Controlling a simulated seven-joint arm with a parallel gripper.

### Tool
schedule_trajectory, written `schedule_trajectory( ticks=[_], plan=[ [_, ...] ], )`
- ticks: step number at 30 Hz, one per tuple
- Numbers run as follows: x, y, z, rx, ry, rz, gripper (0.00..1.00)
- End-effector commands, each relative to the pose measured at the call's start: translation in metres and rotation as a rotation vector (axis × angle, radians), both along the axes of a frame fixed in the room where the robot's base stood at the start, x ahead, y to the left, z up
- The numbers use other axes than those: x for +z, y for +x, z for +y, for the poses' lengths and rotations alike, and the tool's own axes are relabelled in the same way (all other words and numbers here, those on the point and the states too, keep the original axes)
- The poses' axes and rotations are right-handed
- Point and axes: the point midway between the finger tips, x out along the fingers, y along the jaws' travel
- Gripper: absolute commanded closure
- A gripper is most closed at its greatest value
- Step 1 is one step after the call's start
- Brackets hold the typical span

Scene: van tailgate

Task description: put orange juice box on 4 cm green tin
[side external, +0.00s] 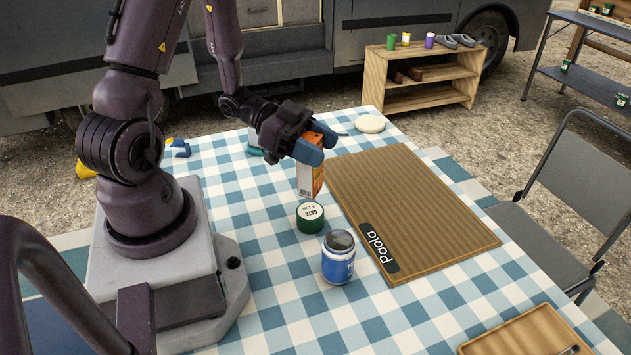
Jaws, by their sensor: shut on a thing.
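The orange juice box (318,178), orange with a pale printed side, is held upright between the blue fingertips of my gripper (316,146). My gripper is shut on its upper part. The short green tin (311,225) with a white-labelled top stands on the checked cloth just in front of the box in the side view. The box's lower end shows just above and behind the tin's top edge. I cannot tell from this single view how high the box hangs or whether it touches anything.
A blue jar (338,263) with a dark lid stands close in front of the tin. A round pale item (370,124) is behind. A wooden tray (525,335) is at lower right. Cloth left of the tin is clear.

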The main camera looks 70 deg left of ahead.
Motion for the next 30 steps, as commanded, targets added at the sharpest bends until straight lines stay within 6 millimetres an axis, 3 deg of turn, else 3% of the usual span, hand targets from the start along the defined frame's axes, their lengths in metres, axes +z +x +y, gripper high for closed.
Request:
schedule_trajectory(
  ticks=[14, 27, 28, 30],
  plan=[
    [-0.049, 0.001, 0.000, 0.002, -0.001, 0.000, 0.79],
    [-0.055, 0.001, 0.000, 0.003, 0.000, -0.001, 0.79],
    [-0.054, 0.001, 0.000, 0.003, 0.001, -0.001, 0.42],
    [-0.054, 0.001, 0.000, 0.003, 0.001, -0.001, 0.26]
  ],
)
